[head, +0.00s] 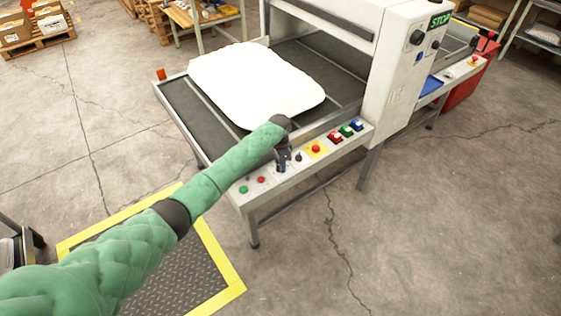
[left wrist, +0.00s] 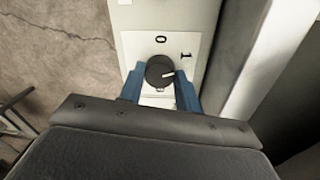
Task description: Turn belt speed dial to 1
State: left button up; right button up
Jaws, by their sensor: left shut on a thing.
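The belt speed dial (left wrist: 160,72) is a round black knob with a white pointer line, on a white plate marked 0 and 1 (left wrist: 180,52). Its pointer is turned to the right, roughly toward the 1 side and away from the 0. My left gripper (head: 281,165) reaches down onto the front control rail of the machine. In the left wrist view its blue fingers (left wrist: 161,84) are shut on the dial, one on each side. In the head view the gripper hides the dial. My right gripper is not in view.
On the rail (head: 262,198), green and red buttons sit left of my gripper; a small black knob (head: 298,157), a red emergency button (head: 316,149) and coloured switches (head: 346,130) sit right. A white pillow (head: 255,85) lies on the dark belt (head: 190,112). The display (head: 440,20) reads STOP.

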pick_arm(q)
jog(key=shift+r+n+p, duration=0.1)
jog(key=shift+n+p, duration=0.25)
jog(key=shift+n, duration=0.55)
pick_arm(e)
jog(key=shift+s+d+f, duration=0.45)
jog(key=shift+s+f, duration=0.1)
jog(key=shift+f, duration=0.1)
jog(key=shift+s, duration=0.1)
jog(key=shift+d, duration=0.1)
pick_arm(q)
jog(key=o, duration=1)
jog(key=shift+c, duration=0.2)
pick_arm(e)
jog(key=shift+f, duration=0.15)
